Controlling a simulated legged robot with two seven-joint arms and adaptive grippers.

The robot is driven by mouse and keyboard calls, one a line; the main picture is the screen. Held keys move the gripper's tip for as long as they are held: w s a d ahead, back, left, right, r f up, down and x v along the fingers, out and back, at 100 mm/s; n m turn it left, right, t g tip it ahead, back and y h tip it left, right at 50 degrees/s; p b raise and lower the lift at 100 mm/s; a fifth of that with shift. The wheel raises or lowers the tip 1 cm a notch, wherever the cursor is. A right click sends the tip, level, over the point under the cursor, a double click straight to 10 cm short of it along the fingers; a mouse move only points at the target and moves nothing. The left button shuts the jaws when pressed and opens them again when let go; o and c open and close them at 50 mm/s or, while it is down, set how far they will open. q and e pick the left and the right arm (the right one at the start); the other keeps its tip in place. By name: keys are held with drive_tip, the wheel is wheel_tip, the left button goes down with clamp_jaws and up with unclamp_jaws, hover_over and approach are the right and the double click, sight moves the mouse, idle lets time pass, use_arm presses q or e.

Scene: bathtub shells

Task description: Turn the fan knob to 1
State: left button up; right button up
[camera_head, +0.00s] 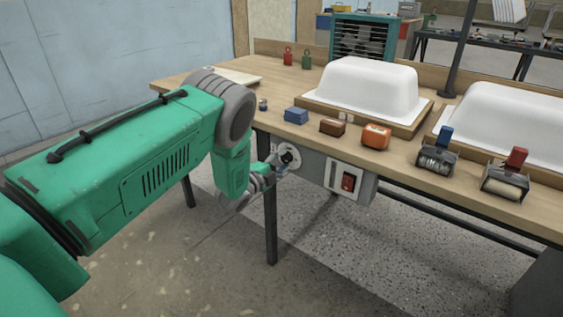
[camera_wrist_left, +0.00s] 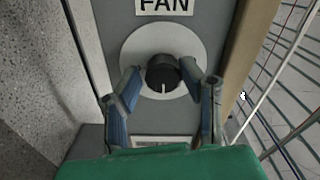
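The fan knob (camera_wrist_left: 162,73) is black and round, on a white round dial (camera_wrist_left: 128,50) under a "FAN" label (camera_wrist_left: 163,6). Its pale pointer line points down in the left wrist view. I cannot read any dial numbers. The dial also shows on the bench front in the head view (camera_head: 293,151). My left gripper (camera_wrist_left: 160,72) has its two fingers apart, one on each side of the knob. The right finger's tip is very near the knob; I cannot tell whether it touches. My right gripper is not in view.
A grey box with a red switch (camera_head: 348,182) sits right of the dial under the bench edge. On the wooden bench (camera_head: 395,165) are white tub shells (camera_head: 368,88), a blue block (camera_head: 296,115), an orange box (camera_head: 376,136) and tape dispensers (camera_head: 437,158).

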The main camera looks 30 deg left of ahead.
use_arm(q)
drive_tip(key=shift+o, duration=0.7)
drive_tip(key=shift+f, duration=0.1)
drive_tip(key=shift+s, duration=0.2)
drive_tip(key=s, duration=1.1)
drive_tip(key=shift+s+a, duration=0.3)
drive_tip(key=shift+a, duration=0.15)
drive_tip(key=shift+f, duration=0.1)
